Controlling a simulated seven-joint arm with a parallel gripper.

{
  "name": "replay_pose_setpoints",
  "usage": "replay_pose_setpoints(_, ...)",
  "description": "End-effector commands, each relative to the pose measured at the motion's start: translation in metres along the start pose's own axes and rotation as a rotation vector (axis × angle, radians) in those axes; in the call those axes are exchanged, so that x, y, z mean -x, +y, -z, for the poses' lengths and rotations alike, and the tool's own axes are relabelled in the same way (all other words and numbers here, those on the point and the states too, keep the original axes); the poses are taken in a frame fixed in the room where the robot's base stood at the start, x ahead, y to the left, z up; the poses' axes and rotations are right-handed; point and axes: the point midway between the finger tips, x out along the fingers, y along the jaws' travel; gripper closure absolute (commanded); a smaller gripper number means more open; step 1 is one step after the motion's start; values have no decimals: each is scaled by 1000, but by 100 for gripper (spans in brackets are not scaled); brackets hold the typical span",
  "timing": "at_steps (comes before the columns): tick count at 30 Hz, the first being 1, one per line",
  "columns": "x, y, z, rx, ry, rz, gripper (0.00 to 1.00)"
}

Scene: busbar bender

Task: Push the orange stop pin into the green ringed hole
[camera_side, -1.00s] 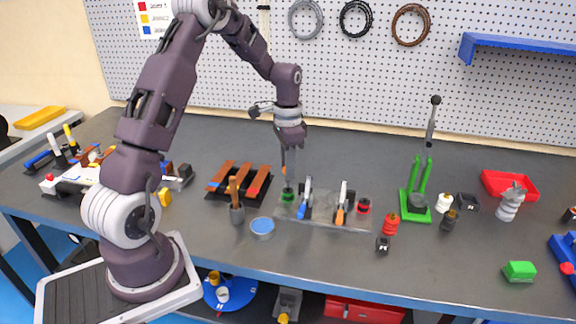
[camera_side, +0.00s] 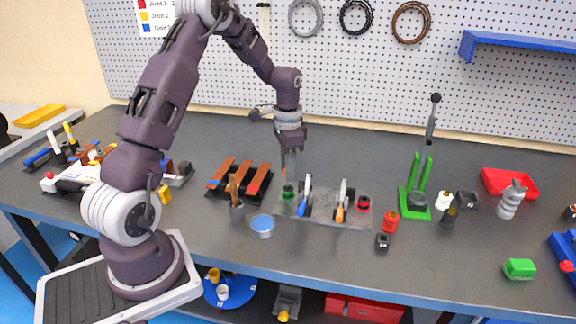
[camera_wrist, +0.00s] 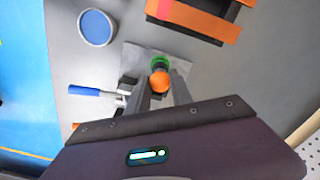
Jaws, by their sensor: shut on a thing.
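The orange stop pin (camera_wrist: 160,82) is held upright between the fingers of my gripper (camera_wrist: 161,77); in the side view only a bit of its orange (camera_side: 284,172) shows by the fingers (camera_side: 288,168). The green ringed hole (camera_side: 288,190) is at the left end of the grey fixture plate (camera_side: 325,219). In the side view my gripper is just above the green ring. In the wrist view the green ring (camera_wrist: 160,61) shows partly behind the pin, with a dark part between them. I cannot tell whether the pin's lower end is in the hole.
A rack with copper-coloured bars (camera_side: 240,179) and a blue-topped round tin (camera_side: 262,225) lie left.

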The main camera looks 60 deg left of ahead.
Motion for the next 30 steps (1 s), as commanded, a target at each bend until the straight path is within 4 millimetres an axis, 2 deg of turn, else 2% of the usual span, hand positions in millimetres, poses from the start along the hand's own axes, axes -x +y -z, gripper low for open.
replay_pose_setpoints(26,-22,0,0,0,-1,-1,100)
replay_pose_setpoints(27,-22,0,0,0,0,0,68)
replay_pose_setpoints(30,-22,0,0,0,0,0,48)
